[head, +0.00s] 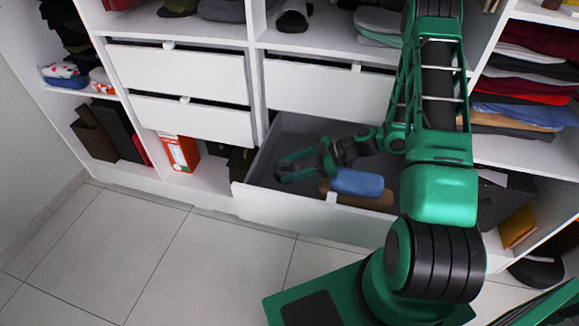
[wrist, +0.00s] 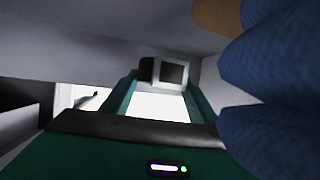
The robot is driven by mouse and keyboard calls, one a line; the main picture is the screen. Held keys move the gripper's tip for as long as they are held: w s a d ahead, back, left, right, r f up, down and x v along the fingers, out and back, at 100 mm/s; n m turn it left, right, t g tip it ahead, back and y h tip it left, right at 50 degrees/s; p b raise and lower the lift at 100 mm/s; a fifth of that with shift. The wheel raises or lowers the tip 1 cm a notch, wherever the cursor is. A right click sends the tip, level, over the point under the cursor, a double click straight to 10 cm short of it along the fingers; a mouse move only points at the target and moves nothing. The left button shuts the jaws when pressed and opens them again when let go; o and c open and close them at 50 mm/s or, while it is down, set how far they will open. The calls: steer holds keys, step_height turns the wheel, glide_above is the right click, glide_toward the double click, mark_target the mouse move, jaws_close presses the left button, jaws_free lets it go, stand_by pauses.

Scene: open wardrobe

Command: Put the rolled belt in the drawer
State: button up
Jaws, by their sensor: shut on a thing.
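My gripper (head: 283,167) is inside the open lower drawer (head: 290,213), pointing left, low between its walls. In the wrist view its green fingers (wrist: 163,82) are closed on a small boxy thing with a pale side and a dark face, which I take to be the rolled belt (wrist: 172,73). In the head view the belt is too small and hidden by the fingers to make out. The drawer's grey inner walls surround the gripper, and its white front panel stands nearer to me.
A blue roll (head: 357,183) and a brown roll (head: 375,199) lie in the drawer near its front, right of my gripper; the blue one is very close in the wrist view (wrist: 270,90). A shut drawer (head: 325,88) is above. The tiled floor (head: 200,255) in front is clear.

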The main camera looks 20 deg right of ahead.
steer(key=shift+f, duration=0.15)
steer(key=o, duration=1.1)
steer(key=shift+o, duration=0.2)
